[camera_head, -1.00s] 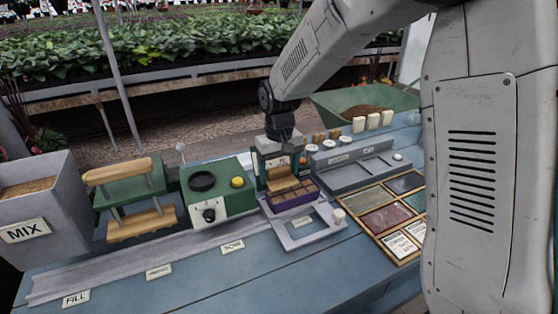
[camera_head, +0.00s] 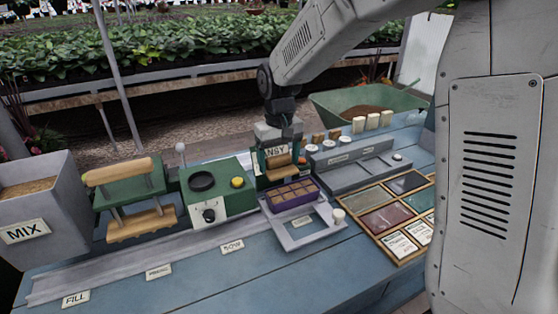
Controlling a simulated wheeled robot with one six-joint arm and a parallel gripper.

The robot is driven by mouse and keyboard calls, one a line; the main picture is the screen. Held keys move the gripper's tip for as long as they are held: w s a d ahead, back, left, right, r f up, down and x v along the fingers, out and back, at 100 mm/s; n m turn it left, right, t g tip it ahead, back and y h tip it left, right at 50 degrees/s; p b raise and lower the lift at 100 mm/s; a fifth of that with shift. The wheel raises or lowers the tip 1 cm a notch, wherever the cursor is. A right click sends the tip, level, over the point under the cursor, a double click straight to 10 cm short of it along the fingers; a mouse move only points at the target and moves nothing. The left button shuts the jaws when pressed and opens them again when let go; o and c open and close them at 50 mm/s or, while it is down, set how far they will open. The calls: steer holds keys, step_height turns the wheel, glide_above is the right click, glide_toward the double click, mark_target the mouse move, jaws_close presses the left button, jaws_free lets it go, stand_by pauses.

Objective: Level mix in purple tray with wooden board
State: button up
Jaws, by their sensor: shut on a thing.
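The purple tray (camera_head: 294,203) stands at the right end of the grey rail, with several compartments filled with light brown mix. My gripper (camera_head: 279,158) is just behind the tray, pointing down. It is shut on the small wooden board (camera_head: 279,161), which shows between its teal fingers. The board appears clear of the mix, behind the tray's far rim. Its lower part is hard to make out, so I cannot tell whether it touches anything.
Left of the tray are a green machine (camera_head: 215,189), a green press with wooden bars (camera_head: 128,200) and a grey MIX bin (camera_head: 40,200). A wooden-framed panel (camera_head: 385,218) and grey rack (camera_head: 350,158) stand right.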

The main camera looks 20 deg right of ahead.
steer(key=shift+r, duration=2.7)
steer(key=shift+s, duration=0.1)
